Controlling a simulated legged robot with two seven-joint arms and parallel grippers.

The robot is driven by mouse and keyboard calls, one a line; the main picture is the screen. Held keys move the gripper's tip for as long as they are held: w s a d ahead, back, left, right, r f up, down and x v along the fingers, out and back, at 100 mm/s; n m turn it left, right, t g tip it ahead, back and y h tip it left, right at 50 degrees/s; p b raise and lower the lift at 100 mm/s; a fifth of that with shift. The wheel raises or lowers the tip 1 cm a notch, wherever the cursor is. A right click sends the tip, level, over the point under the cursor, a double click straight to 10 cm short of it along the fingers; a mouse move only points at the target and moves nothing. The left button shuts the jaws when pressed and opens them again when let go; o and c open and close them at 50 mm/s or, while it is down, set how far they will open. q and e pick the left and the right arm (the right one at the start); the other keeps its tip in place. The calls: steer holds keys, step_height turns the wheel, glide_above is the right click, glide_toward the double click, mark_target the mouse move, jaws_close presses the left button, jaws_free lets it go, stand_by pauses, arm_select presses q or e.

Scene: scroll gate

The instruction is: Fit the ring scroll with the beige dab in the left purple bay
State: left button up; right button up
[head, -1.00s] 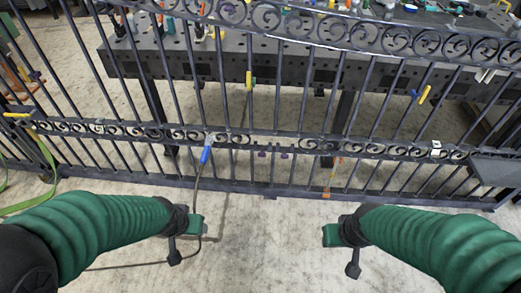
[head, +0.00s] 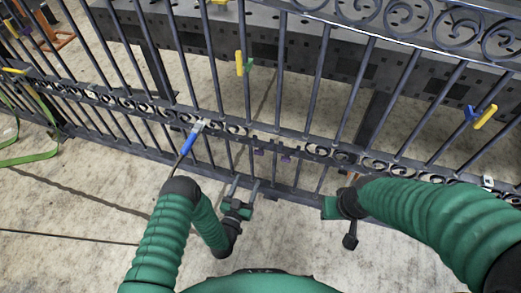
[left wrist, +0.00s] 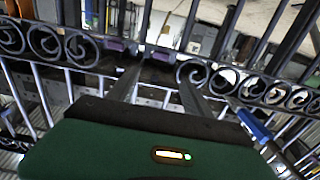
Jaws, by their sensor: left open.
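I cannot pick out a ring scroll with a beige dab in any view. Two small purple marks, the left purple bay (head: 258,152) and the right purple one (head: 286,158), show at a gap in the gate's middle scroll row. Purple also shows beyond the rails in the left wrist view (left wrist: 117,45). My left gripper (head: 244,184) is open and empty, low in front of the gate just below this gap. In the left wrist view its two fingers (left wrist: 158,82) are apart and point toward the gap. My right gripper (head: 330,207) is to the right; its fingers cannot be made out.
The dark gate (head: 310,90) of upright bars spans the view. A blue-handled tool (head: 190,138) is on the scroll row left of the gap. Yellow clamps (head: 239,62) are on bars. A perforated table (head: 285,45) stands behind.

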arm_select(q)
steer(key=b, duration=0.2)
glide_toward(258, 154)
steer(key=b+x, duration=0.3)
steer(key=x, duration=0.7)
steer(key=shift+w+d+b, duration=0.15)
steer(key=shift+w+b, duration=0.1)
steer(key=shift+b, duration=0.15)
steer(key=shift+w, duration=0.25)
steer(key=shift+r, duration=0.1)
arm_select(e)
steer(key=s+x, duration=0.1)
steer(key=x, duration=0.4)
steer(key=shift+a+f, duration=0.3)
steer(key=shift+f, duration=0.25)
arm_select(q)
steer(key=shift+c, duration=0.2)
steer(key=c, duration=0.5)
jaws_close()
steer(key=shift+s, duration=0.1)
